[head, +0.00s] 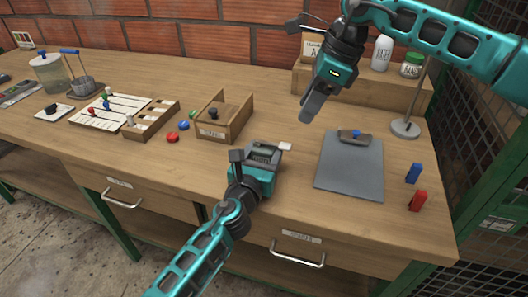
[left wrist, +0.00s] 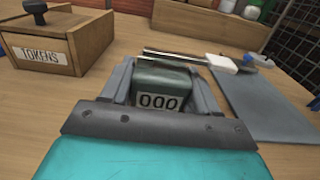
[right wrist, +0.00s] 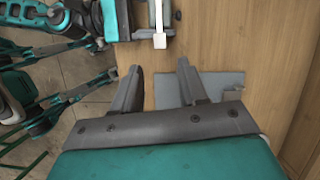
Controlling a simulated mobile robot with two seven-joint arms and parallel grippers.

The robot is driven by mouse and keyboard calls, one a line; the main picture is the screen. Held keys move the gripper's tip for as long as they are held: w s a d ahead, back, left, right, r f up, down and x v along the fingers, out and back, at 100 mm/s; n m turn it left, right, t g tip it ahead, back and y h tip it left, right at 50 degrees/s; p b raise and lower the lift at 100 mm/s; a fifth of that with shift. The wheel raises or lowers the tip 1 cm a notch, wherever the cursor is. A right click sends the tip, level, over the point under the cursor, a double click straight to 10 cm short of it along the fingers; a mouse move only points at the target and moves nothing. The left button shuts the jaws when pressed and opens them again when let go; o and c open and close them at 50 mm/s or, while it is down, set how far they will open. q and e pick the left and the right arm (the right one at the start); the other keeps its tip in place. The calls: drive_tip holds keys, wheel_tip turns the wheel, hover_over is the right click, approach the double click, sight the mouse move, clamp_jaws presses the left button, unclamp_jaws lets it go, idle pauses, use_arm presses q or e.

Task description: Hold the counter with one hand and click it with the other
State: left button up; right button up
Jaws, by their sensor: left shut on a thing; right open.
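The counter (left wrist: 163,82) is a dark green block with a display reading 000, and it also shows in the head view (head: 264,153). My left gripper (head: 258,158) is shut on it, one finger on each side, over the front of the table. A white tab (left wrist: 222,63) on a metal lever sticks out beyond the counter; it also shows in the head view (head: 285,146) and at the top of the right wrist view (right wrist: 159,40). My right gripper (head: 309,108) is open and empty, up and to the right of the counter, apart from it.
A grey clipboard (head: 350,172) lies right of the counter. A wooden TOKENS box (head: 240,122) stands behind it to the left. A red block (head: 417,201) and a blue block (head: 413,173) stand at the right. A raised wooden shelf (head: 390,92) and lamp base (head: 405,128) are at the back right.

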clamp_jaws()
idle(0.3)
idle(1.4)
